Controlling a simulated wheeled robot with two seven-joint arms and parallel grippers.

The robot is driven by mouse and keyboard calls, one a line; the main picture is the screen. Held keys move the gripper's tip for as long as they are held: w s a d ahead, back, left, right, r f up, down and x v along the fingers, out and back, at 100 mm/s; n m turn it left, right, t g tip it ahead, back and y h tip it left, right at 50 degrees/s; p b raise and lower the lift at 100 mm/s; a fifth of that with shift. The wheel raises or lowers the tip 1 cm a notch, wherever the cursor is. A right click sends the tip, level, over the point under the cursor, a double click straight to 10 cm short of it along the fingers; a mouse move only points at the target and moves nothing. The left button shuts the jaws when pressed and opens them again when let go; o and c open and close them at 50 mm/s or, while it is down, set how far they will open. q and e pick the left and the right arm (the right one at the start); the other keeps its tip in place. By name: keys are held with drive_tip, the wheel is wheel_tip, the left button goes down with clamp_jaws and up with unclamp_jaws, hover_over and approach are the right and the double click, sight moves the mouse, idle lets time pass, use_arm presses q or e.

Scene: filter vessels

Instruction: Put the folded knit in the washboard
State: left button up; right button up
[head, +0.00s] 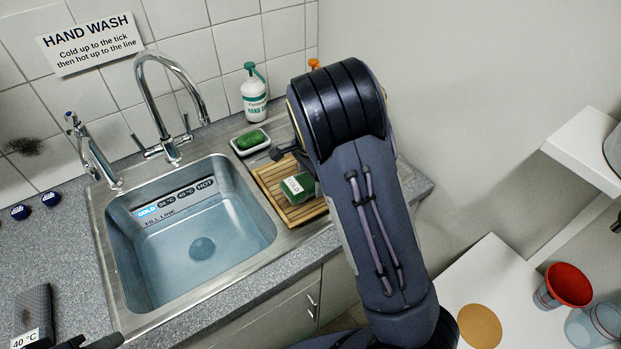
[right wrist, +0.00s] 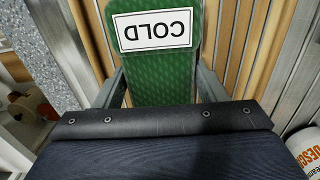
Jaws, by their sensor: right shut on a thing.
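The folded knit (head: 298,186) is a green textured bundle with a white label. In the right wrist view the knit (right wrist: 165,75) shows its label reading COLD. My right gripper (right wrist: 163,88) is shut on it, one finger at each side; in the head view my arm hides most of this gripper. The washboard (head: 301,214) is a slatted wooden board to the right of the sink, and its slats (right wrist: 268,60) show on both sides of the knit. The knit is over the board; I cannot tell whether it touches. Part of my left gripper (head: 92,343) shows at the bottom-left edge.
The steel sink (head: 262,262) holds bluish water. A dish with a green pad (head: 250,141) and a white bottle (head: 254,97) stand behind the board. A grey bundle labelled 40 °C (head: 36,308) lies at bottom left.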

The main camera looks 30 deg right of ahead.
sight(310, 179)
drive_tip(key=shift+f, duration=0.25)
drive_tip(key=o, duration=1.1)
wheel_tip(310, 179, up, 11)
drive_tip(key=s+a+r+n+t+y, duration=0.1)
drive_tip(key=s+a+n+t+y, duration=0.1)
drive_tip(key=s+n, duration=0.5)
drive_tip(key=s+a+r+n+t+y, duration=0.1)
drive_tip(key=s+n, duration=0.7)
drive_tip(key=s, duration=1.2)
drive_tip(key=a+r+t, duration=0.1)
drive_tip(key=a+t, duration=0.1)
drive_tip(key=shift+a+r+t+y, duration=0.2)
drive_tip(key=shift+t+y, duration=0.2)
